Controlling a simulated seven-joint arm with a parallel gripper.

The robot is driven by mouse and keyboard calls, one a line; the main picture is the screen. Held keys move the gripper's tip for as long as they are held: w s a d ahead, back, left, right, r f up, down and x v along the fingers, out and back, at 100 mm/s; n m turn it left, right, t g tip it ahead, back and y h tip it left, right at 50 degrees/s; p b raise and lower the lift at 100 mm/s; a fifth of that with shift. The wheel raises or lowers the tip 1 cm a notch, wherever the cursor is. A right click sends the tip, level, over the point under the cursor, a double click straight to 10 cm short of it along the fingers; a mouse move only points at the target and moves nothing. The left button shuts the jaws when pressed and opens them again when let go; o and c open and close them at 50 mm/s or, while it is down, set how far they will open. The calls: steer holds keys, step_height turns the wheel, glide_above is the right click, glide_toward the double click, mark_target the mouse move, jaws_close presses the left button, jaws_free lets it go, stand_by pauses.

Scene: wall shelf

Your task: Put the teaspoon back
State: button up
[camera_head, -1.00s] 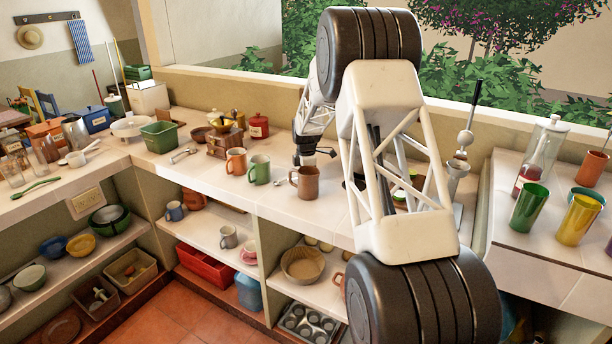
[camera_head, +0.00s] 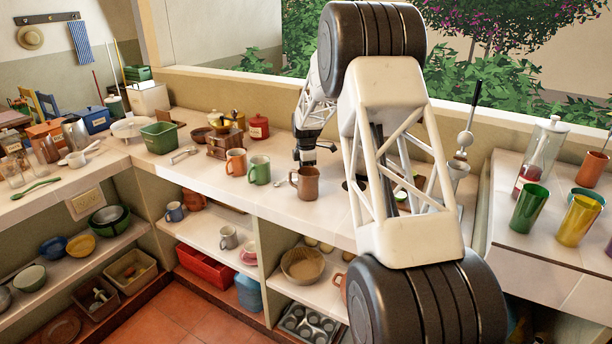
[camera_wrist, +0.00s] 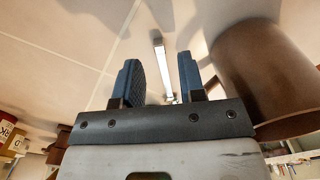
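In the wrist view, my gripper (camera_wrist: 158,78) is open, with its two dark blue fingers apart. A narrow, shiny metal handle (camera_wrist: 161,62), which looks like the teaspoon's, lies on the pale counter and shows in the gap between them, clear of both. Its lower end is hidden behind the gripper. In the head view, a small metal spoon (camera_head: 278,183) lies on the counter left of the brown mug (camera_head: 305,184). My gripper (camera_head: 305,157) is just behind that mug. The mug also shows close by the right finger in the wrist view (camera_wrist: 265,75).
A green mug (camera_head: 259,170) and an orange mug (camera_head: 236,162) stand left of the spoon. A wooden box (camera_head: 224,146) and a red jar (camera_head: 258,127) are behind them. Metal tongs (camera_head: 184,154) lie further left. Coloured cups stand on the right counter.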

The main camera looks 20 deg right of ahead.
step_height(320, 180, up, 10)
steer(key=shift+f, duration=0.25)
stand_by(0.6)
steer(key=s+a+r+m, duration=0.25)
steer(key=s+r, duration=0.25)
steer(key=s, duration=0.5)
steer(key=s+a+r+m+t, duration=0.1)
steer(key=s+a+r+m, duration=0.3)
steer(key=s, duration=0.7)
steer(key=s+r+m, duration=0.2)
steer(key=s+r, duration=0.4)
steer(key=s, duration=0.4)
steer(key=s+a+f+m, duration=0.1)
steer(key=s+f+m, duration=0.1)
steer(key=s, duration=0.9)
steer(key=s+a+f+m+t, duration=0.1)
steer(key=s+m, duration=0.3)
steer(key=s, duration=0.8)
steer(key=s+a+f+m, duration=0.1)
steer(key=s+f+m, duration=0.2)
steer(key=s, duration=0.8)
steer(key=shift+s+m+t, duration=0.3)
steer(key=shift+s+m, duration=0.05)
